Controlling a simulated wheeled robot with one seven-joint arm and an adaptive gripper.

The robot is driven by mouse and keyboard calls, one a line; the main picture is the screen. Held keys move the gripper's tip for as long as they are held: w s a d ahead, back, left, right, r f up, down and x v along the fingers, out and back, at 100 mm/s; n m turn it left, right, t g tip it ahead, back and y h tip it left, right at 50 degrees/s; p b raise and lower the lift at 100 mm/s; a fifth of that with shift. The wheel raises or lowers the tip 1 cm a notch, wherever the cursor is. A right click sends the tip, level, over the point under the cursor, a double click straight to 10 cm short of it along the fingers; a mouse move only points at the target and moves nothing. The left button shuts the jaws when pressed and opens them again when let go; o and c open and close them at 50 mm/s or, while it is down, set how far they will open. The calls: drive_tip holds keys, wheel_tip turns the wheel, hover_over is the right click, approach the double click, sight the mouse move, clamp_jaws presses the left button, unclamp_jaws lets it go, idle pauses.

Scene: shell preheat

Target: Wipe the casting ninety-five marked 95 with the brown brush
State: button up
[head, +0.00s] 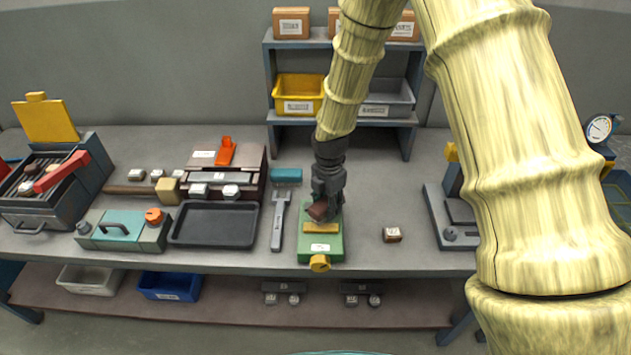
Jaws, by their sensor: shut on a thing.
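My gripper (323,201) points down over the green fixture (307,246) in the middle of the bench. It is shut on a small dark brown piece (316,211), which looks like the brown brush; the fingers hide part of it. I cannot tell if it touches the fixture. A small brown block with a white label (392,235) lies alone on the bench to the right of the fixture. Several small pale labelled pieces (136,175) lie at the left. The labels are too small to read, so I cannot tell which is casting 95.
A grey wrench-like tool (279,222) and a black tray (214,224) lie left of the fixture. A teal box (122,231) and an open furnace-like box (45,205) stand farther left. A shelf with bins (299,94) stands behind. A grey press-like device (452,220) stands at right.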

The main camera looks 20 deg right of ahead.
drive_tip(key=shift+w+a+r, duration=0.1)
drive_tip(key=shift+a, duration=0.35)
drive_tip(key=a, duration=0.1)
drive_tip(key=w+a, duration=0.1)
drive_tip(key=a, duration=0.1)
drive_tip(key=shift+p, duration=0.3)
wheel_tip(320, 180, up, 4)
drive_tip(key=shift+s+d+r+p, duration=0.1)
drive_tip(key=shift+s+d+p, duration=0.05)
drive_tip(key=shift+p, duration=1.1)
drive_tip(key=shift+r+p, duration=1.45)
drive_tip(key=shift+r, duration=0.5)
